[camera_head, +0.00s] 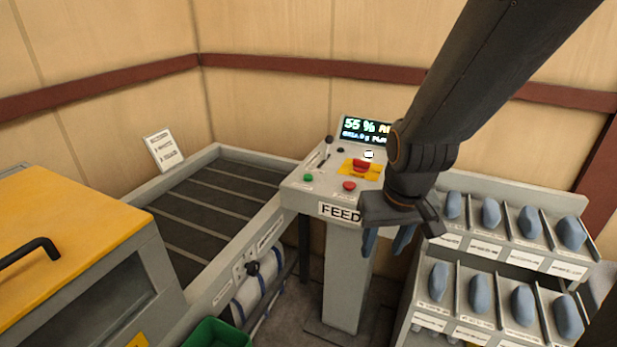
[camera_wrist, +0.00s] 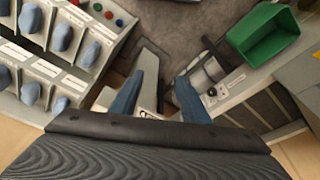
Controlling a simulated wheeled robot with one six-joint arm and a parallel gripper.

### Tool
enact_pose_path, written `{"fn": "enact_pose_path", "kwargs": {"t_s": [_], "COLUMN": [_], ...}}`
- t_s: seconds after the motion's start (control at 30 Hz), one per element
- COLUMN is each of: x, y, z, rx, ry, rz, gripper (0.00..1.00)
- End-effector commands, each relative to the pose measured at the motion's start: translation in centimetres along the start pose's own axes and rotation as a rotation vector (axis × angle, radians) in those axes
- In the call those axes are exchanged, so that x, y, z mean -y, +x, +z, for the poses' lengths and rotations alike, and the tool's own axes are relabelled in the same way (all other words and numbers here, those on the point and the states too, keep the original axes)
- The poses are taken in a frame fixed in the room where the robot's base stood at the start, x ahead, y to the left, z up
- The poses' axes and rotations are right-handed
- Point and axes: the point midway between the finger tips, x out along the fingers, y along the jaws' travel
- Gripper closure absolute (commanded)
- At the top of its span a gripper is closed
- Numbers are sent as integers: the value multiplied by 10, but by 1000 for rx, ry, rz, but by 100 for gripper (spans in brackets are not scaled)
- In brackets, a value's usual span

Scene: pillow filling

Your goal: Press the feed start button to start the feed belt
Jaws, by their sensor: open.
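The feed control panel (camera_head: 330,188) stands on a grey post, with a sign reading FEED on its front. A green button (camera_head: 308,178) is at its front left, and a red button (camera_head: 349,185) is to the right of it. A larger red button (camera_head: 362,165) sits on a yellow plate, with a white button (camera_head: 369,154) behind it. The button labels are too small to read. My gripper (camera_head: 388,243) is open and empty, pointing down at the panel's right front. In the wrist view its two blue fingers (camera_wrist: 158,98) are spread apart, with the post between them.
The slatted feed belt (camera_head: 205,205) lies left of the panel. A yellow-topped machine (camera_head: 60,235) is at front left and a green bin (camera_head: 215,334) at the bottom. A rack with blue-grey pillows (camera_head: 490,213) stands close on the right. A display (camera_head: 365,130) rises behind the panel.

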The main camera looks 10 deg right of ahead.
Motion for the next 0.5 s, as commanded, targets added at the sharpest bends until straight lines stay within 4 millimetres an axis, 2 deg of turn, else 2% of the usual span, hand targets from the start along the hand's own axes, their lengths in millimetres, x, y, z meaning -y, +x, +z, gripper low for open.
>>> {"fn": "enact_pose_path", "kwargs": {"t_s": [0.03, 0.23, 0.5], "x": [0, 0, 0], "y": [0, 0, 0], "z": [0, 0, 0], "rx": [0, 0, 0], "ry": [0, 0, 0], "rz": [0, 0, 0], "gripper": [67, 100, 100]}}
